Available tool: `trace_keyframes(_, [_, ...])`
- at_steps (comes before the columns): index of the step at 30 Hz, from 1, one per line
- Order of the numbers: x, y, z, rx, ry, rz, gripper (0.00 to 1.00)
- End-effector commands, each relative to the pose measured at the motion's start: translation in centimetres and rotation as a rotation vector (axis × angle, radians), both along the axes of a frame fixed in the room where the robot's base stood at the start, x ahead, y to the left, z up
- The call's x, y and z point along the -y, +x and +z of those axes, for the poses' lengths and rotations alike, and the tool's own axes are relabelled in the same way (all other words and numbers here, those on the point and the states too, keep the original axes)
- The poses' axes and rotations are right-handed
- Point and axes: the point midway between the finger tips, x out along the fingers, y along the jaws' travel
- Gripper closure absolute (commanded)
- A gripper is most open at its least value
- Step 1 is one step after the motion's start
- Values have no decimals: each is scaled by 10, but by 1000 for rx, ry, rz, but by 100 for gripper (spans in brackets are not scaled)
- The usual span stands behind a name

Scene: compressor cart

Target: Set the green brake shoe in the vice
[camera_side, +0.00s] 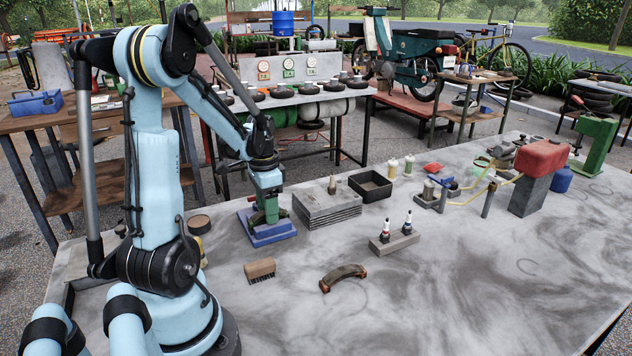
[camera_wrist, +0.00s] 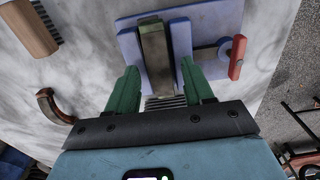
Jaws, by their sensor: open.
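The blue vice (camera_side: 268,232) stands on the table below my gripper, its base flat on the tabletop. In the wrist view, its blue jaw (camera_wrist: 181,40) and red handle (camera_wrist: 237,57) show. The green brake shoe (camera_wrist: 155,55) appears as a dull green bar edge-on beside that jaw, over the blue base. Whether it touches both jaws cannot be told. My gripper (camera_wrist: 160,90) is open, its green fingers on either side of the bar's near end, with a gap on the right. In the side view, my gripper (camera_side: 266,205) hides most of the shoe.
A stack of grey plates (camera_side: 327,207) stands close right of the vice, with a black tray (camera_side: 371,186) beyond. A brush (camera_side: 260,269) and a curved brown shoe (camera_side: 343,275) lie in front. A grey block with two small bottles (camera_side: 394,243) stands further right. The right front table is clear.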

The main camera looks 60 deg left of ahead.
Motion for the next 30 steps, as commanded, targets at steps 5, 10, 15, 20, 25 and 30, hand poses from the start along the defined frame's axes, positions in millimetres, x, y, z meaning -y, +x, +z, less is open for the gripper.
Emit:
trace_keyframes(5, [0,0,8,0,0,0,48])
trace_keyframes(10, [0,0,30,0,0,0,48])
trace_keyframes(15, [0,0,57,0,0,0,48])
trace_keyframes(20, [0,0,83,0,0,0,48])
trace_keyframes(25, [0,0,105,0,0,0,48])
trace_keyframes(30, [0,0,119,0,0,0,48])
